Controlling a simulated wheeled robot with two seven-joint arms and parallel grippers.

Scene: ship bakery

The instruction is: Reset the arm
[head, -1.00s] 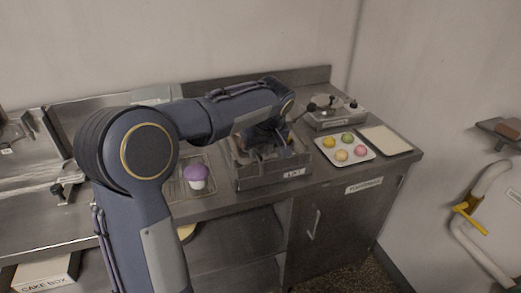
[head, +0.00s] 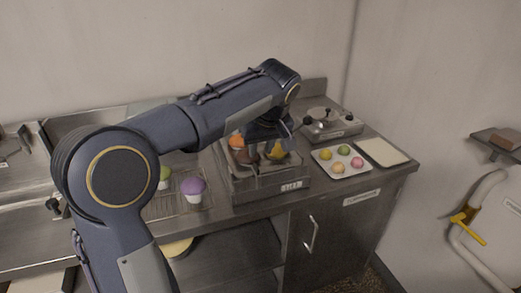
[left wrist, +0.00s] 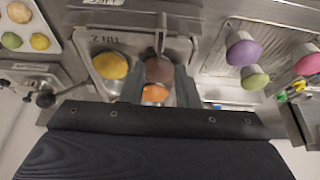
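My left arm reaches in from the left in the head view. Its gripper (head: 268,150) hangs above a metal box (head: 270,190) on the counter. In the left wrist view the gripper (left wrist: 160,95) has its two dark fingers spread apart, with nothing visibly pinched between them. A brown round item (left wrist: 158,69) and an orange one (left wrist: 155,92) show in the gap, seemingly in the box beneath. A yellow item (left wrist: 110,66) lies in the box beside one finger. My right gripper is in neither view.
Purple (head: 193,186) and green (head: 164,177) cupcakes stand on a wire rack left of the box. A tray (head: 325,153) with several coloured pastries and a pale flat tray (head: 382,152) lie to the right. A metal device (head: 330,125) stands behind them. Space above the counter looks free.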

